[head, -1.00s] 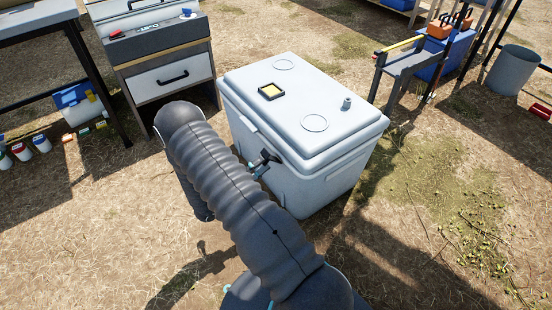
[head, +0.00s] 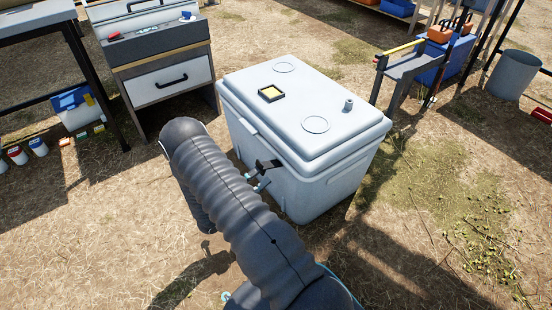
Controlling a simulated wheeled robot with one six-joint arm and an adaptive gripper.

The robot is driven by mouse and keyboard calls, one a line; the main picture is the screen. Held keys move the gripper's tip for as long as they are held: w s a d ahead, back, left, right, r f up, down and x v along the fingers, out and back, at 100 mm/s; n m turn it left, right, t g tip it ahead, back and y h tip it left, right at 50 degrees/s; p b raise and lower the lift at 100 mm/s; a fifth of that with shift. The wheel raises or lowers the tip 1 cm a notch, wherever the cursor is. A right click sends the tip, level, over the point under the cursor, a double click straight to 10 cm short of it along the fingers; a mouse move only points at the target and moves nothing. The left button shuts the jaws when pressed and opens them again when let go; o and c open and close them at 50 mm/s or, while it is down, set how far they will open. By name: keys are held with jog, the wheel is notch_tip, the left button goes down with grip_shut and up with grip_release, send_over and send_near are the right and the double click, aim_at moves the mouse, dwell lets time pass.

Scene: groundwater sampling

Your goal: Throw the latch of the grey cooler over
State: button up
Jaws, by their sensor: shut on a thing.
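The grey cooler (head: 335,172) stands on the ground in the middle of the head view, with its pale lid (head: 318,95) down. The latch (head: 267,165) shows as a small dark piece on the cooler's near long side, below the lid rim. My gripper (head: 262,177) is at that side, shut on the latch. Only a little of the gripper shows, with small teal parts. My dark ribbed arm covers the rest of it and the lower left of the cooler side.
A drawer cabinet (head: 165,80) stands behind to the left, and a blue and white box (head: 80,108) is under the table at far left. Several small bottles stand at the left edge. A grey bin (head: 512,73) is at the back right. The dry grass to the right of the cooler is free.

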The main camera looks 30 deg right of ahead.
jog(key=shift+d+f+b, duration=0.2)
jog(key=shift+f+b, duration=0.1)
jog(key=shift+f, duration=0.1)
dwell(0.6)
jog(key=shift+o, duration=0.6)
jog(key=shift+d, duration=0.1)
jog(key=c, duration=0.4)
jog(key=shift+c, duration=0.2)
jog(key=v, duration=1.2)
jog(key=shift+f, duration=0.1)
